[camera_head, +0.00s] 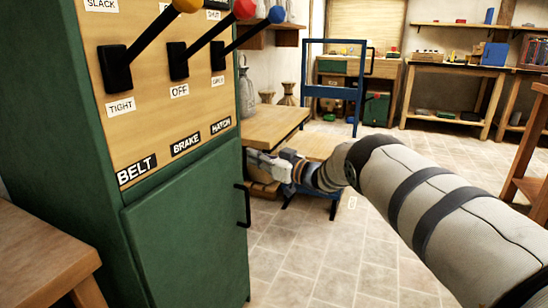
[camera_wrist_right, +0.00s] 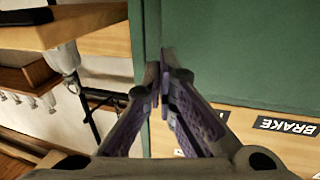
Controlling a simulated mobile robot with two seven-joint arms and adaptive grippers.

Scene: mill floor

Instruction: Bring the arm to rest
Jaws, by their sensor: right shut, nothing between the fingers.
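My right arm (camera_head: 440,210) reaches in from the lower right of the head view. Its right gripper (camera_head: 258,163) is just right of the green cabinet's (camera_head: 190,230) edge, and its tips are hard to make out there. In the right wrist view the two fingers (camera_wrist_right: 164,82) are shut together with nothing between them. The green cabinet side (camera_wrist_right: 230,50) lies behind them; I cannot tell how wide the gap is. My left gripper is in neither view.
The cabinet's wooden panel carries levers with yellow (camera_head: 187,5), red (camera_head: 244,9) and blue (camera_head: 276,14) knobs. A black door handle (camera_head: 243,205) juts out below. A wooden bench (camera_head: 275,122) stands beyond the gripper. A blue frame (camera_head: 357,90) stands farther back. Tiled floor (camera_head: 300,260) is clear.

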